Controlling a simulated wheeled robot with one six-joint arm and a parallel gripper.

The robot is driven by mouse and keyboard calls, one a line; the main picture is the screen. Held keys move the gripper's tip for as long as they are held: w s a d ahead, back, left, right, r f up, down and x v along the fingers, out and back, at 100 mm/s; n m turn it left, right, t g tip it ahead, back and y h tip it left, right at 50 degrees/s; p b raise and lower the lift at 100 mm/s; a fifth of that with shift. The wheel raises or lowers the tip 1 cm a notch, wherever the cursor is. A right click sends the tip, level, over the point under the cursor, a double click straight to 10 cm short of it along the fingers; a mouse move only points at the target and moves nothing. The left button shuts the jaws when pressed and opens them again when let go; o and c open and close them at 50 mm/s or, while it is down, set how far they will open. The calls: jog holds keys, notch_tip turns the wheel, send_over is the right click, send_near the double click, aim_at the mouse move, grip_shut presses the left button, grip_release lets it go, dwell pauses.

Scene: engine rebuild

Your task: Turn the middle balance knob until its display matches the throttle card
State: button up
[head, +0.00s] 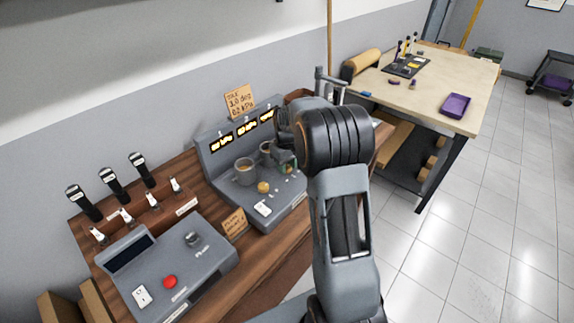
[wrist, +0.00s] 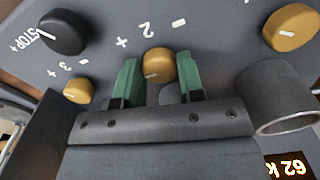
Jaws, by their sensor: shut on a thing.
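The middle balance knob (wrist: 158,63) is a brass-coloured knob marked 2, with minus and plus signs beside it. My gripper (wrist: 158,76) has its two green fingers shut on this knob, one on each side. In the head view my gripper (head: 287,163) is over the right part of the grey balance console (head: 216,160), hiding the knob. The middle display (head: 246,129) glows yellow, its digits too small to read surely. A tan card (head: 240,101) behind the console appears to read 62 kPa on its bottom line.
Brass knobs marked 3 (wrist: 80,91) and another at right (wrist: 291,28) flank my fingers, with a black STOP knob (wrist: 63,32) beyond. A grey cup (wrist: 282,100) stands close. A display (wrist: 290,166) shows 62 k. A red-button box (head: 170,281) sits at left.

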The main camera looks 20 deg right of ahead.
jog(key=shift+r, duration=0.1)
dwell(0.3)
jog(key=o, duration=0.9)
notch_tip(320, 180, up, 14)
jog(key=shift+f+b, duration=0.15)
jog(key=shift+b, duration=0.25)
jog(key=shift+s+a+f+m+t, duration=0.55)
jog(key=shift+s+a, duration=1.2)
jog(key=shift+s, duration=2)
jog(key=shift+s+a+f+m+t, duration=0.3)
jog(key=shift+s+a+f+t, duration=0.45)
jog(key=shift+s+a, duration=1.95)
jog(key=shift+s+a+f+m+t, duration=0.45)
jog(key=shift+s+a+t, duration=0.35)
jog(key=shift+s, duration=3.95)
